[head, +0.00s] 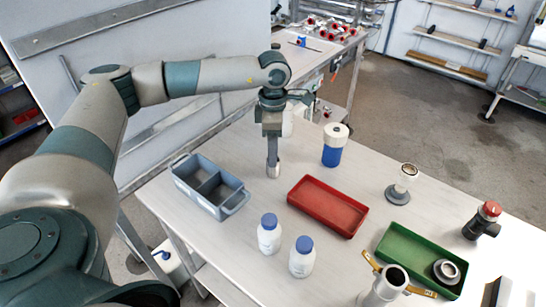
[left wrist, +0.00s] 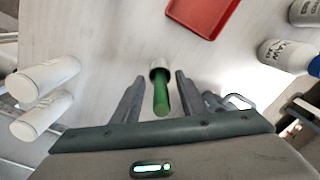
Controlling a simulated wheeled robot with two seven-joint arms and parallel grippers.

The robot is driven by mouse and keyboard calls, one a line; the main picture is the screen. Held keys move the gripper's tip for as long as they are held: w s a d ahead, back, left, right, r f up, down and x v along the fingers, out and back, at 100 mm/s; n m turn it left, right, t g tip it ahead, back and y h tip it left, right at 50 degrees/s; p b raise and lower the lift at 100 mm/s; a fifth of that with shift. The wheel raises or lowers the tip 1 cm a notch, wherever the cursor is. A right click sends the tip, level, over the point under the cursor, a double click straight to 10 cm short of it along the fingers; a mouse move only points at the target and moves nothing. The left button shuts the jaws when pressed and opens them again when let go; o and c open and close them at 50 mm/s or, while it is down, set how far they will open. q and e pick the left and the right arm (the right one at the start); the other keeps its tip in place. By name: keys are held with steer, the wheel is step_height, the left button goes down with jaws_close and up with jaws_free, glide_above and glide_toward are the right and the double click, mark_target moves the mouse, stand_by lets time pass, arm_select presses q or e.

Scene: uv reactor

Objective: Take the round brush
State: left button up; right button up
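The round brush stands upright on the table with a pale round head down, seen in the head view (head: 273,169). Its green handle shows in the left wrist view (left wrist: 161,95). My left gripper (head: 272,148) points straight down over the brush. In the left wrist view its two fingers (left wrist: 158,98) stand apart on either side of the green handle, with a gap visible on each side. The gripper is open. In the head view the fingers hide most of the handle. My right gripper is not in view.
A blue-grey two-compartment bin (head: 181,183) stands left, a red tray (head: 328,207) right. Two blue-capped bottles (head: 269,236) (head: 303,258) stand in front. A blue-and-white cylinder (head: 335,146) and a green tray (head: 405,243) stand farther right. White cylinders (left wrist: 46,80) show beside the gripper.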

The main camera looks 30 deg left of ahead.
arm_select(q)
steer(key=c, duration=1)
steer(key=shift+r, duration=0.35)
step_height(320, 180, up, 4)
steer(key=shift+r+p, duration=0.1)
steer(key=shift+p, duration=1.05)
step_height(320, 180, up, 4)
steer(key=shift+r+p, duration=0.2)
steer(key=shift+p, duration=0.8)
steer(key=shift+r, duration=0.4)
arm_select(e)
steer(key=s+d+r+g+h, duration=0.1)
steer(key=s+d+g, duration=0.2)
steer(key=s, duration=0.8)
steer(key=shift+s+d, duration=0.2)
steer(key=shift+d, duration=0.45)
